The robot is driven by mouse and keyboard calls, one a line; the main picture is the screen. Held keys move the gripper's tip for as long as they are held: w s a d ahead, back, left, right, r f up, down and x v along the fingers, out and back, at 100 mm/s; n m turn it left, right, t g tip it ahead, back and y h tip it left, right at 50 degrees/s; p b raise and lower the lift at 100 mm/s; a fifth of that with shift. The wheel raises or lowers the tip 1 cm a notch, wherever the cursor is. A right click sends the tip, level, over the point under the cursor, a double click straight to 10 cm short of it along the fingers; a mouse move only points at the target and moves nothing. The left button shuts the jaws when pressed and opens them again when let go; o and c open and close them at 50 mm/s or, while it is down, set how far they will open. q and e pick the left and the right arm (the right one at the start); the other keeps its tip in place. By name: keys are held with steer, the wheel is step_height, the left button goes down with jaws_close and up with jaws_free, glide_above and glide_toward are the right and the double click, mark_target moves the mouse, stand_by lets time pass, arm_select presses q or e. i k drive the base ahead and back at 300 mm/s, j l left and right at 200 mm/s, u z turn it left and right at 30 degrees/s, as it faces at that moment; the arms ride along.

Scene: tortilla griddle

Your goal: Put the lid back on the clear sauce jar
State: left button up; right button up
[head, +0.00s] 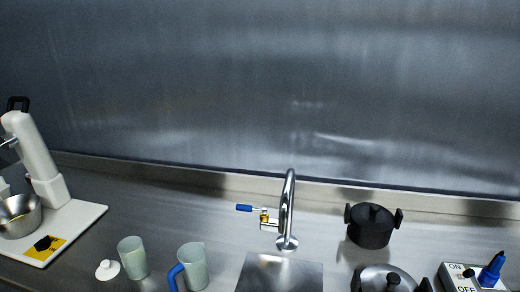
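A small white lid with a knob (107,270) lies on the steel counter at the lower left. Just right of it stands a pale, greenish translucent jar without a handle (133,259), upright with no lid on top. It looks like the clear sauce jar. The lid is beside the jar, close to its base; I cannot tell whether they touch. Neither of my grippers shows in the head view.
A similar pale jug with a blue handle (195,268) stands right of the jar. A white mixer (38,165) with a steel bowl (18,222) is at left. A faucet (288,210), sink (282,272), black pot (371,230), lidded pan (388,279) and switch box (462,280) lie rightward.

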mark_target(135, 259)
steer(key=u, duration=1.35)
